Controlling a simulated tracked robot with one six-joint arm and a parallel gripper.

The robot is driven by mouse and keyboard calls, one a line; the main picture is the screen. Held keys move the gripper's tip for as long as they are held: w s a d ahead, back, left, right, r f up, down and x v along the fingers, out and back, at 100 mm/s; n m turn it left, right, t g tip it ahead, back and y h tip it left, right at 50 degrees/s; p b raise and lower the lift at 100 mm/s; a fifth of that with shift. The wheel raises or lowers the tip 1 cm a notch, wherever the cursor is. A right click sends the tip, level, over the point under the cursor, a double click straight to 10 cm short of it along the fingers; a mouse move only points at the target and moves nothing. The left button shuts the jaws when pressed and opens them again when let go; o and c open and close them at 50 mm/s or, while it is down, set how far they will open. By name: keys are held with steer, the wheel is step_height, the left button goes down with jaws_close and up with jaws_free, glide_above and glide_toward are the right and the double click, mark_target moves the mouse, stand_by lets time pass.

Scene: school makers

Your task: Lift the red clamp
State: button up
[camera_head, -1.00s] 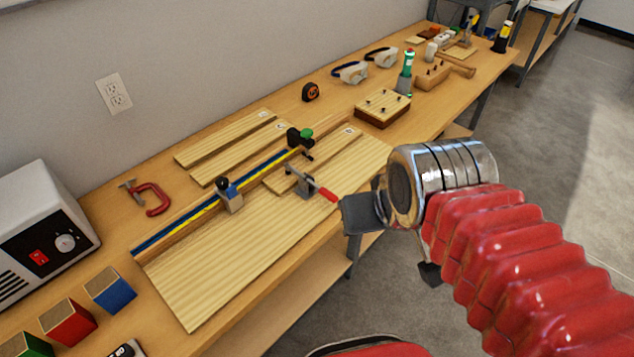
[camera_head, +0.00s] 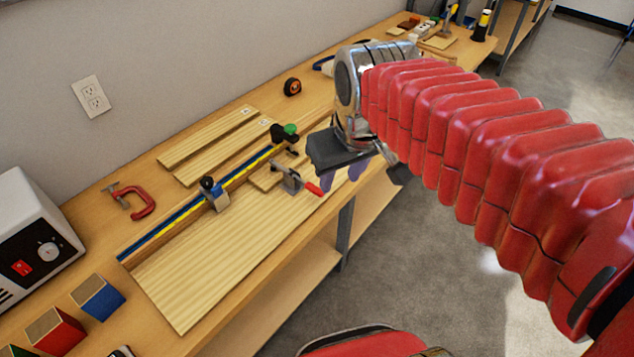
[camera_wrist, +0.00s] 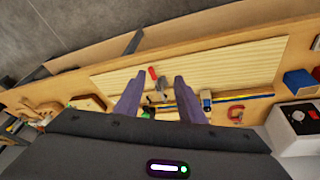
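The red C-clamp (camera_head: 142,202) lies flat on the workbench, left of the long wooden board. It also shows in the wrist view (camera_wrist: 236,112), right of my fingers. My gripper (camera_head: 340,176) hangs above the board's right part, well away from the C-clamp. In the wrist view my gripper (camera_wrist: 159,76) has its two purple fingers spread apart with nothing held between them. A toggle clamp with a red handle (camera_head: 313,189) sits on the board, near my gripper in the picture; in the wrist view its handle (camera_wrist: 153,73) appears between the fingertips.
The board (camera_head: 200,285) has a blue and yellow fence with a stop block (camera_head: 214,194). A grey-white power box (camera_head: 35,235) and coloured blocks (camera_head: 97,297) stand left of the C-clamp. Two wooden strips (camera_head: 208,138) lie behind. Bare bench surrounds the C-clamp.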

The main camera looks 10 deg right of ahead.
steer(key=w+f+n+g, duration=0.2)
steer(key=w+n, duration=0.1)
steer(key=w, duration=0.7)
steer(key=n+g, duration=0.2)
glide_above(316, 187)
step_height(316, 187, down, 7)
steer(key=shift+a+r, duration=0.1)
steer(key=shift+r, duration=0.15)
steer(key=shift+s+f, duration=0.1)
step_height(316, 187, down, 14)
steer(key=shift+r, duration=0.15)
steer(key=c, duration=0.9)
jaws_close()
